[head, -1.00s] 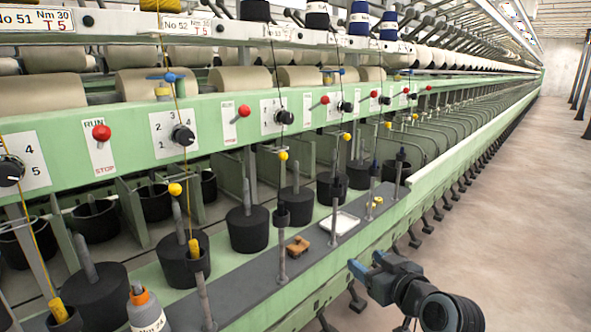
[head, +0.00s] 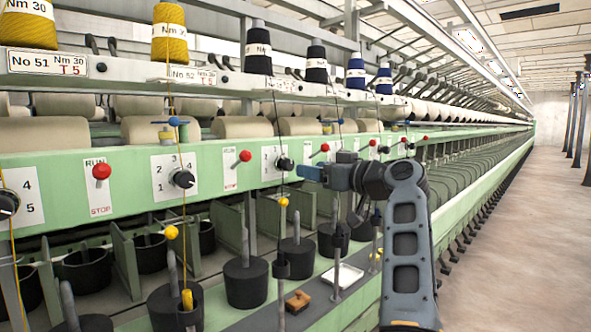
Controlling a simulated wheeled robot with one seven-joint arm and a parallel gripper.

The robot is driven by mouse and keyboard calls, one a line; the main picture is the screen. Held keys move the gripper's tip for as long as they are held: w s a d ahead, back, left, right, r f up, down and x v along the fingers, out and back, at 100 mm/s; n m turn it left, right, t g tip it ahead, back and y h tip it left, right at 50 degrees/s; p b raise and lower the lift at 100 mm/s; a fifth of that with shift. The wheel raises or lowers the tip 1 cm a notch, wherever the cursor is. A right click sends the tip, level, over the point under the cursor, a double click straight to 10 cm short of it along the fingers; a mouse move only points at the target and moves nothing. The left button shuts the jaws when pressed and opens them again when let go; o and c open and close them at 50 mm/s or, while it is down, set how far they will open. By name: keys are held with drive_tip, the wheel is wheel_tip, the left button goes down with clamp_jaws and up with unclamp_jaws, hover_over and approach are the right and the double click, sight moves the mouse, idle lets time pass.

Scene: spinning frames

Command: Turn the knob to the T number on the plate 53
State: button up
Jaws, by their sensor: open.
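The plate 53 (head: 281,83) is on the upper rail left of the middle; its T number is too small to read. The black knob (head: 285,163) below it sits on a white dial panel (head: 269,164) on the green beam. The pointer direction is not clear. My gripper (head: 303,173) is open and empty, at the beam's height, with its blue fingertips pointing left. In the picture it is just right of and slightly below this knob, apart from it. The depth gap is hard to judge.
Red stop levers (head: 245,156) stick out between the dials. Another black knob (head: 183,179) is under plate 52 (head: 193,76). Thin yarns hang in front of the beam. Black spindle pots (head: 245,285) and a white tray (head: 342,275) are below. The right-hand floor is clear.

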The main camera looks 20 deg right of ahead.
sight(291, 167)
drive_tip(key=shift+p+x, duration=0.45)
drive_tip(key=shift+x, duration=3)
drive_tip(key=shift+c, duration=0.3)
drive_tip(key=shift+f, duration=0.1)
drive_tip(key=c, duration=1)
drive_tip(key=shift+o, duration=0.2)
